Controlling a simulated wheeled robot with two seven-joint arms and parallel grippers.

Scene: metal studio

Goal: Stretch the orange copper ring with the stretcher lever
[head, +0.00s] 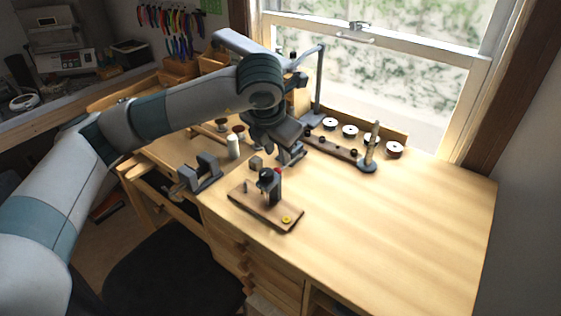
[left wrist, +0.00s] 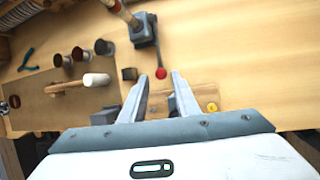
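The ring stretcher (head: 267,197) stands on a wooden base near the table's front edge, with a dark upright body and a red knob (head: 278,170). In the left wrist view a red knob (left wrist: 161,73) shows just beyond the fingertips, in line with the gap between them. A yellow round piece (head: 287,219) sits at the right end of the base and also shows in the left wrist view (left wrist: 212,107). I cannot make out an orange copper ring. My left gripper (head: 295,155) is open and empty, above and behind the stretcher. My right gripper is out of view.
A grey clamp-like block (head: 200,172) stands left of the stretcher. A white-headed mallet (left wrist: 97,79) and several small cups lie left of my gripper. A rack with round discs (head: 350,131) and a ring stick (head: 372,150) stand behind. The table's right side is clear.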

